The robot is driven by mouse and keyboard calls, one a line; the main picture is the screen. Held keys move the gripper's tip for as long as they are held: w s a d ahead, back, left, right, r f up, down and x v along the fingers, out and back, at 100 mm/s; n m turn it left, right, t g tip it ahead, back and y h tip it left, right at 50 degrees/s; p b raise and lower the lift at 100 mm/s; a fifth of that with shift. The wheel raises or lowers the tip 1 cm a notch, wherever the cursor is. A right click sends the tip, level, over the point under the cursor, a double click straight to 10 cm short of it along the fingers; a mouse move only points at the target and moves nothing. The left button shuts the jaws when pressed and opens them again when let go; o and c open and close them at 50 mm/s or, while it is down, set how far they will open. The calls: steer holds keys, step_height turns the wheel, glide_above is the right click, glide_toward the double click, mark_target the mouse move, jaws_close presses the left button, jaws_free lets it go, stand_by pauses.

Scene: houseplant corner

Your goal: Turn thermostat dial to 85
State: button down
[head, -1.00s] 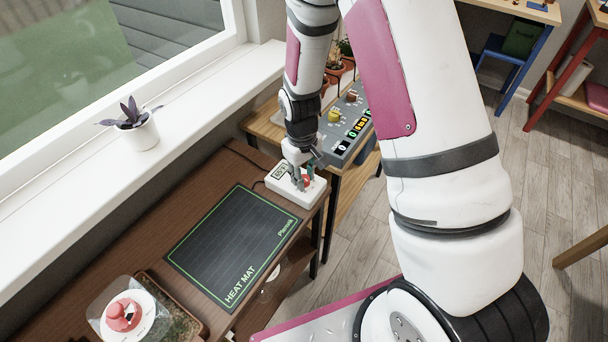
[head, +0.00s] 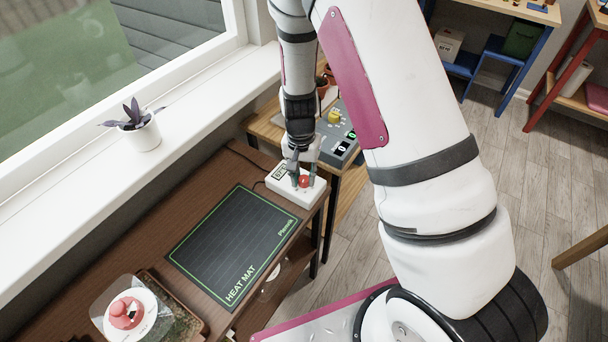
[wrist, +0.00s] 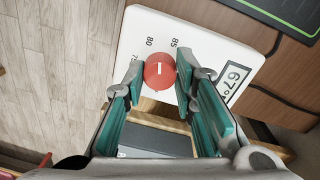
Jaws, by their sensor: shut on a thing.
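The white thermostat box (head: 313,193) sits at the far right end of the brown wooden shelf. In the wrist view the thermostat box (wrist: 207,50) shows the marks 75, 80 and 85 around a red dial (wrist: 160,72), and a display (wrist: 235,78) reading 67. A short white line shows on the dial, between the 80 and 85 marks as seen here; its exact setting I cannot tell. My gripper (wrist: 160,76) is shut on the dial, with one fingertip on each side. The red dial (head: 304,181) also shows between the fingers in the head view.
A black heat mat (head: 232,245) lies next to the thermostat. A potted purple plant (head: 138,128) stands on the windowsill. A clear-covered box with a red-and-white thing (head: 128,312) is at the near left. A grey control panel (head: 343,135) stands behind my gripper.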

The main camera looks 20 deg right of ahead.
mark_target(302, 177)
steer(key=m, duration=0.5)
steer(key=shift+p, duration=0.35)
steer(key=shift+m, duration=0.3)
steer(key=c, duration=1.3)
jaws_free()
step_height(302, 177, up, 12)
steer(key=shift+w+a, duration=0.15)
steer(key=shift+w, duration=0.1)
steer(key=shift+r, duration=0.1)
